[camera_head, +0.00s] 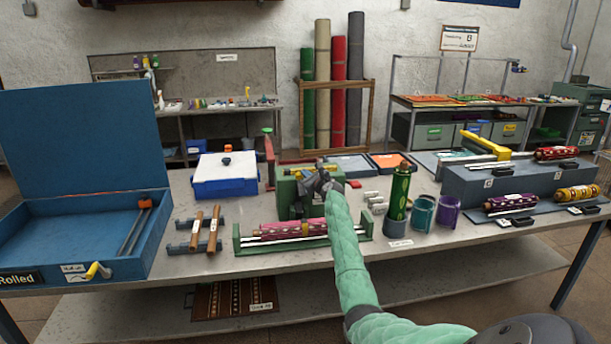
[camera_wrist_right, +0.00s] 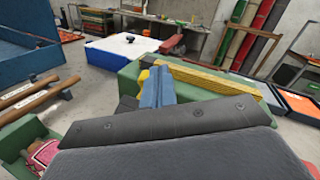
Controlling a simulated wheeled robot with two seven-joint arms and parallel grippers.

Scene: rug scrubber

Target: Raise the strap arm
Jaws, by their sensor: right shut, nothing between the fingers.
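A green machine block (camera_head: 287,190) stands at the middle of the table, and a flat yellow strap (camera_wrist_right: 205,79) runs along its top in the wrist view. A red upright arm with a green end (camera_head: 269,160) rises behind the block's left side; it looks like the strap arm, but I cannot be sure. My right gripper (camera_head: 325,181) is over the block, hiding part of it. In the wrist view its blue fingertips (camera_wrist_right: 157,84) are together and empty, close to the block's near edge; I cannot tell whether they touch it. My left gripper is not in view.
A green cradle with a rolled rug (camera_head: 288,231) lies in front of the block. A blue-and-white box (camera_head: 225,175) and an open blue case (camera_head: 90,225) are left.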

